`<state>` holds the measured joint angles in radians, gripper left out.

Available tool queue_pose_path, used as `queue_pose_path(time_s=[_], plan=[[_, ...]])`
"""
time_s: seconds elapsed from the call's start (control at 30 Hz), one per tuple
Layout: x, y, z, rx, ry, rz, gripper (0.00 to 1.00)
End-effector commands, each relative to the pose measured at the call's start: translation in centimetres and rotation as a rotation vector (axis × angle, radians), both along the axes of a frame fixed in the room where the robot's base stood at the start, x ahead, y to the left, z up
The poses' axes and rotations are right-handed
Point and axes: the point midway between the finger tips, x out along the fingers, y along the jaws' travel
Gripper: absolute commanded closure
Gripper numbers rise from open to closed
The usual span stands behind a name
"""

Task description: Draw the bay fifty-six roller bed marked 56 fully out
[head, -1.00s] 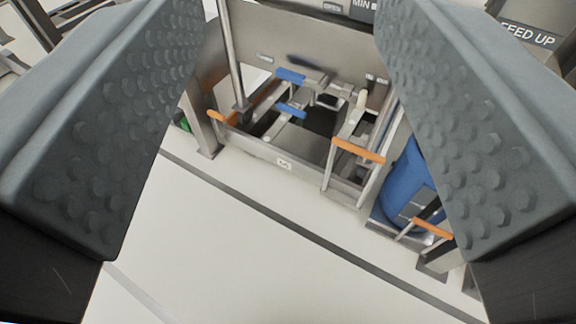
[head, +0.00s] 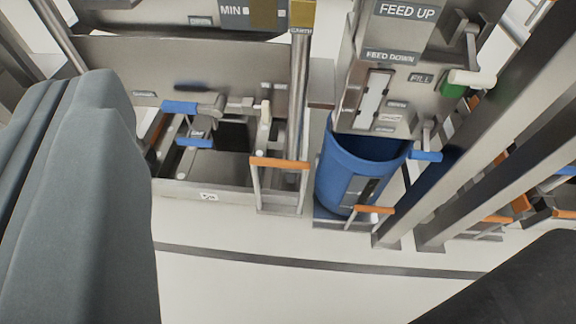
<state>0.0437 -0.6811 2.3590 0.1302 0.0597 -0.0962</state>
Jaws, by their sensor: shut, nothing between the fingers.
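No mark 56 can be read. A low grey bed (head: 343,218) under the blue bin (head: 340,180) has a small orange handle (head: 375,209) at its front. Left of it, a grey bay has a larger orange-topped handle (head: 279,162) and a front plate (head: 225,192) with a small white label (head: 209,197) too small to read. Both bays look pushed in. My gripper (head: 90,200) shows as a grey finger part at the left and a dark part at the lower right. It is shut, holds nothing and is apart from the handles.
A panel (head: 385,70) with FEED UP, FEED DOWN and FILL signs stands above the bin. Blue levers (head: 180,107) and a green-and-white lever (head: 470,79) stick out. Slanted grey posts (head: 460,120) rise at the right. The pale floor (head: 260,295) in front is clear, with a dark stripe.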

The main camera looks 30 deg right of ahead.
Motion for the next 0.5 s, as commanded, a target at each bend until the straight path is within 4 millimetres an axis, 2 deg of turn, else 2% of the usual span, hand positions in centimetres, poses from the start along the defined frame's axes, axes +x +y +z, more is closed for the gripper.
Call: queue_pose_path(time_s=[0.03,0.1,0.27,0.5], plan=[[1.5,-0.3,-0.9,0.006,0.021,-0.007,1.00],[3.4,-0.8,-1.9,0.014,0.044,-0.018,1.00],[7.5,-2.1,-4.5,0.029,0.092,-0.044,1.00],[13.4,-4.3,-9.2,0.055,0.169,-0.088,1.00]])
